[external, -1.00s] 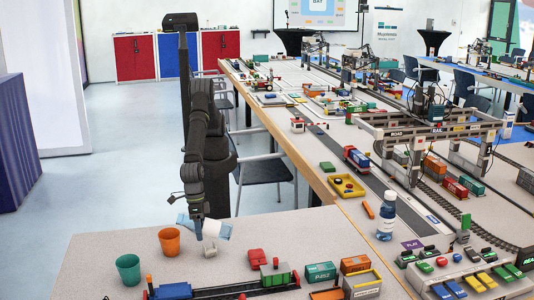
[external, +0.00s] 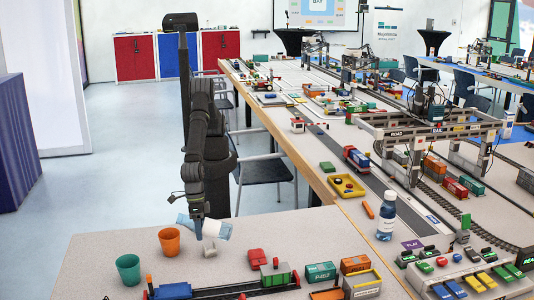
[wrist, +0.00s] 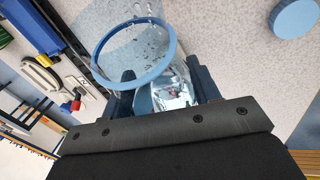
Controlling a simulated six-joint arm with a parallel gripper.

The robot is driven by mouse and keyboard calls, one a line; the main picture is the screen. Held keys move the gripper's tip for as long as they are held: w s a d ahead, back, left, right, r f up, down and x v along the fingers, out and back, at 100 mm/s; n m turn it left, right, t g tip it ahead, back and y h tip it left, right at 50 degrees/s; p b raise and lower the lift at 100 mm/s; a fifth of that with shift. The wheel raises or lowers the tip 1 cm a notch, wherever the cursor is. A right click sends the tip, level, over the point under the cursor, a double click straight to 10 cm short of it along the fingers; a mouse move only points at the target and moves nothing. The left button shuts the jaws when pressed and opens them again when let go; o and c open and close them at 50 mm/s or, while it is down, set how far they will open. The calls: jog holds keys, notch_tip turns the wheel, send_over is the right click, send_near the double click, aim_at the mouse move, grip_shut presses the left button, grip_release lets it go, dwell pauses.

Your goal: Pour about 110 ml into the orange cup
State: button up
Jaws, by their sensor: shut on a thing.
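The orange cup (external: 169,241) stands upright on the near table, left of my gripper, beside a green cup (external: 128,268). My gripper (external: 198,216) is shut on a clear, bluish container (external: 218,229) above the table. The container is tilted well over, its left end close to the upper right of the orange cup. In the wrist view the container (wrist: 172,92) shows a blue ring (wrist: 135,50) and droplets on clear wall, between the fingers of my gripper (wrist: 165,85). The orange cup is not visible in the wrist view. The liquid level in it is hidden.
A small grey piece (external: 209,252) and a red block (external: 256,257) lie on the table near the container. A toy train (external: 220,291) runs along the front. A bottle with a blue label (external: 387,215) stands to the right. A blue disc (wrist: 294,18) shows in the wrist view.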

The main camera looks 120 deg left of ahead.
aim_at(184, 219)
jog(key=shift+s+d+r+g+h, duration=0.15)
jog(key=shift+r+g+h, duration=0.35)
jog(key=shift+r, duration=0.4)
jog(key=shift+s+d+r+n+g+h, duration=0.25)
jog(key=shift+r+g+h, duration=0.2)
jog(key=shift+g, duration=0.3)
jog(key=shift+s+d+r+g+h, duration=0.1)
jog(key=shift+s+r+g+h, duration=0.3)
jog(key=shift+g, duration=0.3)
jog(key=shift+s+d+r+n+g+h, duration=0.15)
jog(key=shift+s+d+r+g+h, duration=0.1)
jog(key=shift+r+g+h, duration=0.4)
jog(key=g, duration=0.1)
jog(key=r+g+h, duration=0.1)
jog(key=shift+w+a+g+h, duration=0.2)
jog(key=shift+g+h, duration=0.1)
jog(key=shift+w+r+n+g+h, duration=0.15)
jog(key=shift+n+g+h, duration=0.1)
jog(key=shift+g+h, duration=0.5)
jog(key=shift+s+r+n+g+h, duration=0.1)
jog(key=shift+n+g+h, duration=0.25)
jog(key=shift+g, duration=0.6)
jog(key=shift+d, duration=0.1)
